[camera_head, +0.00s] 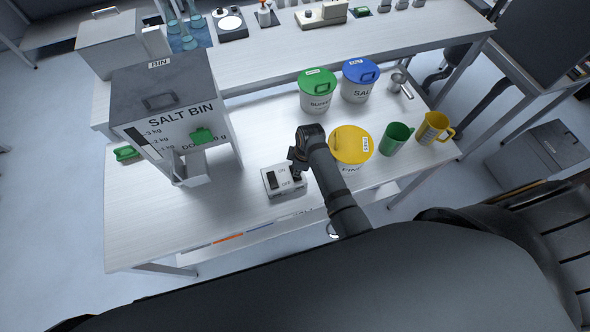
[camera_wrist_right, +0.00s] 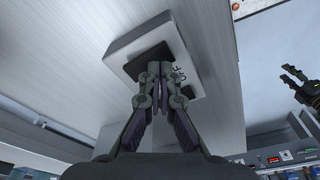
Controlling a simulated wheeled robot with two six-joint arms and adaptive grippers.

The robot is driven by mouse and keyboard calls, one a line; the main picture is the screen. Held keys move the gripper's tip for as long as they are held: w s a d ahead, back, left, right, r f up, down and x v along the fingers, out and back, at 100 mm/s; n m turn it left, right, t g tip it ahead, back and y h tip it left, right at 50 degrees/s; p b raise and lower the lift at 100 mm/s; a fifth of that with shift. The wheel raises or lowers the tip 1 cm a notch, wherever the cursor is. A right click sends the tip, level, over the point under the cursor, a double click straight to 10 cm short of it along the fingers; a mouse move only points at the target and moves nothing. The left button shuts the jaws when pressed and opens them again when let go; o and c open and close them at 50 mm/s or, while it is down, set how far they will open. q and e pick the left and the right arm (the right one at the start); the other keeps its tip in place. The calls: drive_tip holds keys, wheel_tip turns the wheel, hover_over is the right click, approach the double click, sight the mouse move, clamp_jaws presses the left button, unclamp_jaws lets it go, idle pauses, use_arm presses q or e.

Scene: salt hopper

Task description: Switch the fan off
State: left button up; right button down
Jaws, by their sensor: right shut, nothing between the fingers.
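A white switch box (camera_head: 283,180) with a dark rocker and ON and OFF labels sits on the near table, left of the yellow-lidded tub. My right gripper (camera_head: 298,172) is at the box's right side, shut and empty. In the right wrist view, the shut fingertips (camera_wrist_right: 160,68) point at the dark rocker of the switch box (camera_wrist_right: 128,42), beside the lettering. They partly cover the rocker, and I cannot tell whether they touch it. What looks like my left gripper (camera_wrist_right: 297,80) shows at the right edge of that view, far from the box. No fan is clearly visible.
The salt bin (camera_head: 165,95) stands left of the switch box. The yellow-lidded tub (camera_head: 351,145) is close to my right arm. The table's front left is clear.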

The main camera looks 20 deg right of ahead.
drive_tip(key=shift+r+p, duration=0.35)
drive_tip(key=shift+r, duration=0.45)
drive_tip(key=shift+r+b, duration=0.1)
drive_tip(key=shift+b, duration=0.25)
use_arm(q)
drive_tip(key=shift+r, duration=0.4)
use_arm(e)
drive_tip(key=shift+r, duration=1.85)
